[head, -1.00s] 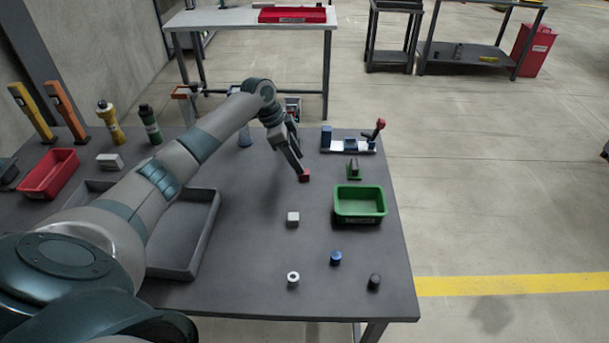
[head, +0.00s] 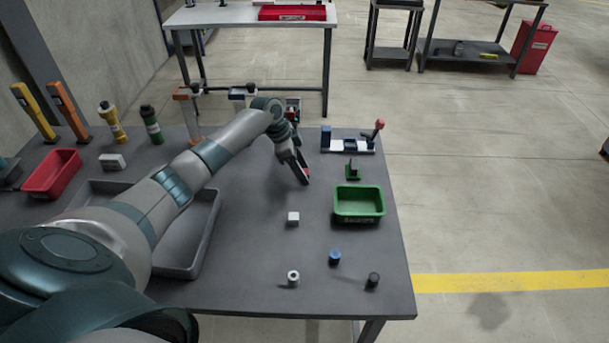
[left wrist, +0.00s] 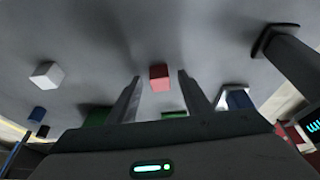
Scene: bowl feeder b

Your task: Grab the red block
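The red block (head: 308,171) is on the dark table, partly hidden by my left gripper (head: 303,178). In the left wrist view the red block (left wrist: 159,77) shows between the two spread fingers (left wrist: 159,85), with a gap on both sides. My left gripper is open and low over the table at the block. Whether the fingertips touch the table cannot be told. My right gripper is not in view.
A white block (head: 293,218) and a green bin (head: 359,216) stand nearby. A grey tray (head: 207,234) lies under my arm. Small cylinders stand in front.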

